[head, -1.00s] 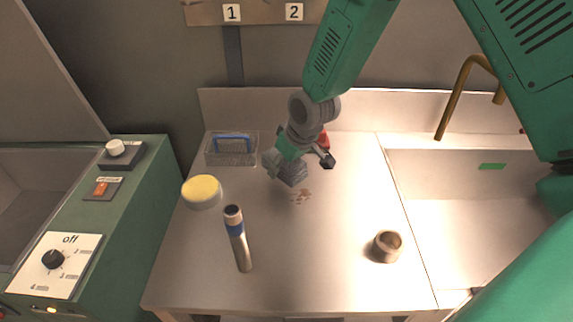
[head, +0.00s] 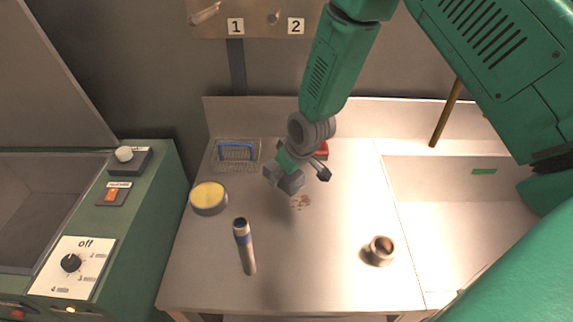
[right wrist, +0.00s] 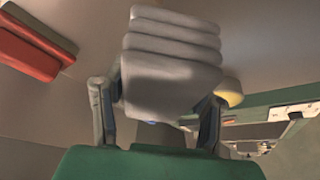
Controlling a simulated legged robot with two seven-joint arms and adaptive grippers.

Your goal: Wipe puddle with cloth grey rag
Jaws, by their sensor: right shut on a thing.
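The grey rag (head: 287,183) is a folded, ribbed block between the fingers of my right gripper (head: 297,172). In the right wrist view the rag (right wrist: 172,65) fills the space between the two fingers, so the right gripper (right wrist: 158,105) is shut on it. The puddle (head: 300,202) is a small brownish patch of spots on the bench, just below and right of the rag in the head view. I cannot tell whether the rag touches the bench. My left gripper is not in view.
A metal cup (head: 380,251) is at right. A red thing (head: 322,150) lies behind the gripper. The front middle is clear.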

